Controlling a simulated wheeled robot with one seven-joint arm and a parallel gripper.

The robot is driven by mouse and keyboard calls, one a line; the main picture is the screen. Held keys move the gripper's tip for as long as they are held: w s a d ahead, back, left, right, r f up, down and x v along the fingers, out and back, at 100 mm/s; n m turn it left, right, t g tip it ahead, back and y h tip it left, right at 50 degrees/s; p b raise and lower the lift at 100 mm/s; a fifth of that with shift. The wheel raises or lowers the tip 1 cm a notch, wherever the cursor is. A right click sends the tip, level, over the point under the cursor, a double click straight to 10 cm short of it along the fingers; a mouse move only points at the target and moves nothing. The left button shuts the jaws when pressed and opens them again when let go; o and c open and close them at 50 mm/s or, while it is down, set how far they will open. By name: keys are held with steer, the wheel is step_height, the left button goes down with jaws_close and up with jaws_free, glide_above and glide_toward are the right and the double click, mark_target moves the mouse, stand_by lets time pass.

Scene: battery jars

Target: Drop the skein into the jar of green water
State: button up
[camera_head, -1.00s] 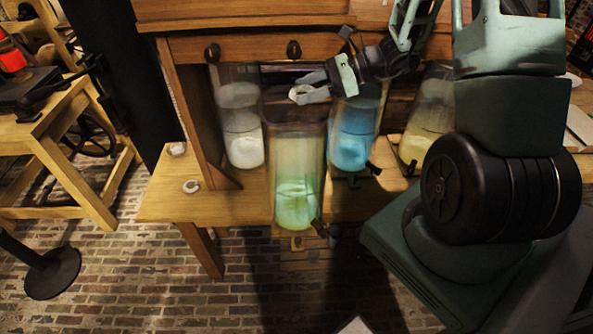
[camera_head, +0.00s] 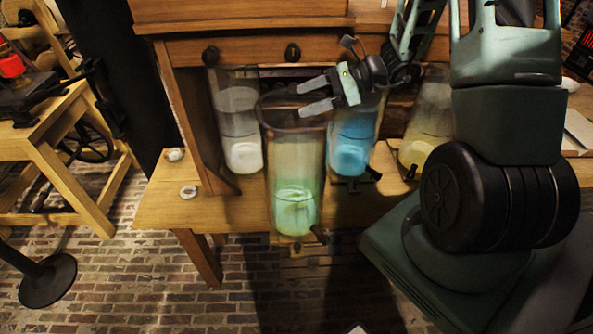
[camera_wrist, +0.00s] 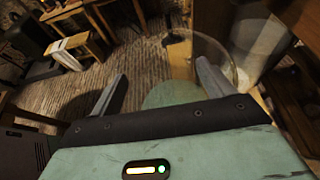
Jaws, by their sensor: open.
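The jar of green water (camera_head: 298,160) is a tall clear cylinder at the front edge of the bench, with glowing green liquid (camera_head: 297,215) in its bottom part. My gripper (camera_head: 301,98) is open and empty over its mouth, fingers pointing left. In the wrist view the two fingers of my gripper (camera_wrist: 160,85) are spread with nothing between them, and a clear round rim shows beside the right finger. No skein shows clearly; a pale patch shows in the green liquid, but I cannot tell whether it is the skein.
A jar of white liquid (camera_head: 240,125) stands behind left, a jar of blue liquid (camera_head: 353,140) behind right, and a jar of yellowish liquid (camera_head: 425,130) further right. A drawer cabinet (camera_head: 250,48) rises behind.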

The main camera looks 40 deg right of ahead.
steer(key=b+v, duration=0.4)
steer(key=v, duration=1.2)
steer(key=shift+s+d, duration=0.25)
steer(key=shift+r, duration=0.1)
steer(key=a+f+n+g+h, duration=0.1)
steer(key=a+n+g, duration=0.2)
steer(key=a, duration=0.4)
steer(key=s+a+f+n+g+b, duration=0.1)
steer(key=a+f+n+g, duration=0.1)
steer(key=a+n, duration=0.3)
steer(key=a+f+n+g+h+b, duration=0.1)
steer(key=a+n+g, duration=0.3)
steer(key=a, duration=0.6)
steer(key=shift+s+f+h, duration=0.15)
steer(key=shift+f+h, duration=0.15)
steer(key=shift+f, duration=0.45)
steer(key=s+a+f+n+h+b, duration=0.1)
steer(key=s+a+f+n+h, duration=0.1)
steer(key=s+a+n, duration=0.2)
steer(key=s+a+f+n+t+h+b, duration=0.1)
steer(key=s+a+f+n+h, duration=0.1)
steer(key=s+a+n, duration=0.3)
steer(key=s+a+f+n+h+b, duration=0.1)
steer(key=s+a+f+n+h, duration=0.1)
steer(key=s+a+n+h, duration=0.2)
steer(key=a+n, duration=0.3)
steer(key=n, duration=0.4)
steer(key=shift+a+n, duration=0.3)
